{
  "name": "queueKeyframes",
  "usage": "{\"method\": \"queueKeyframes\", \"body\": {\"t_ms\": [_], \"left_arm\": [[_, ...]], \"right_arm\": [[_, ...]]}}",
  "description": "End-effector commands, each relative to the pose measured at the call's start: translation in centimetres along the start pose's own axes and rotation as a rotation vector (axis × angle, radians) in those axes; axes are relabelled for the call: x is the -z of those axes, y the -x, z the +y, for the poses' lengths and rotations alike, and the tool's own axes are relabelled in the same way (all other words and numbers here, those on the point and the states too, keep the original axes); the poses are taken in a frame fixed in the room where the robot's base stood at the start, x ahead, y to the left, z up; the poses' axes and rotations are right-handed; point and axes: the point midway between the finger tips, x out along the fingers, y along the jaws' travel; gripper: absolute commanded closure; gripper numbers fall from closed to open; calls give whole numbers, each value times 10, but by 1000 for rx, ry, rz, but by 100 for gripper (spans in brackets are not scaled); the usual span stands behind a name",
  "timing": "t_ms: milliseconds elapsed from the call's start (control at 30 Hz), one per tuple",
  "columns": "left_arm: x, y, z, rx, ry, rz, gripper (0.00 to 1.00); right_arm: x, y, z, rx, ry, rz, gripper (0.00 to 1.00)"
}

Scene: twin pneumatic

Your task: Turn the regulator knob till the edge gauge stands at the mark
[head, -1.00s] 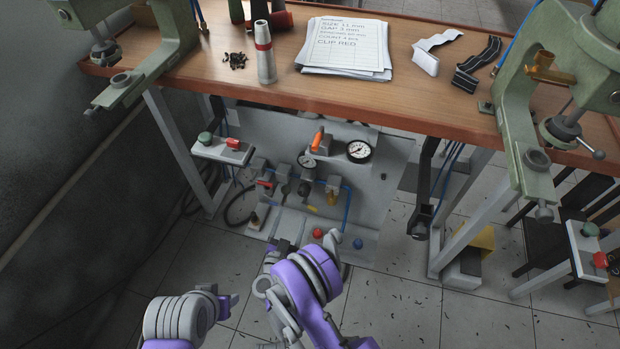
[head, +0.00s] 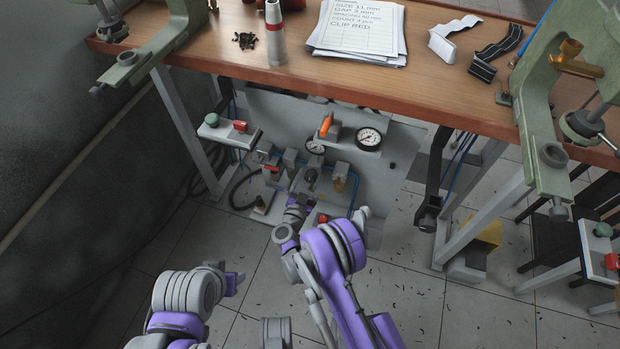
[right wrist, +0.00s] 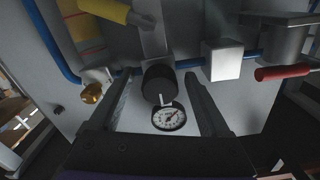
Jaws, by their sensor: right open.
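The edge gauge is probably the larger white dial (head: 369,138) at the panel's upper right; its needle and mark are too small to read. A smaller dial (head: 315,147) sits left of it. The black regulator knob (head: 311,175) is low on the panel, just beyond my right gripper (head: 298,203). In the right wrist view the black knob (right wrist: 158,84) lies between the spread fingers of my right gripper (right wrist: 158,78), with gaps on both sides. A dial (right wrist: 168,116) shows just below it. My left gripper (head: 234,282) is low at the left, away from the panel; its jaws are unclear.
The wooden bench top (head: 300,82) overhangs the panel. A red-and-green button box (head: 228,130) hangs at the left. A black bracket (head: 432,185) stands at the right.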

Motion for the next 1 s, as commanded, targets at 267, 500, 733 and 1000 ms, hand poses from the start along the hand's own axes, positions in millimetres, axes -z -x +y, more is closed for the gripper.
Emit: {"method": "queueKeyframes", "body": {"t_ms": [267,500,733,1000], "left_arm": [[0,0,0,0,0,0,51],[0,0,0,0,0,0,51],[0,0,0,0,0,0,51],[-1,-2,0,0,0,-1,51]], "right_arm": [[0,-2,0,0,0,0,19],[0,-2,0,0,0,0,59],[0,-2,0,0,0,0,100],[0,-2,0,-1,-22,0,100]]}}
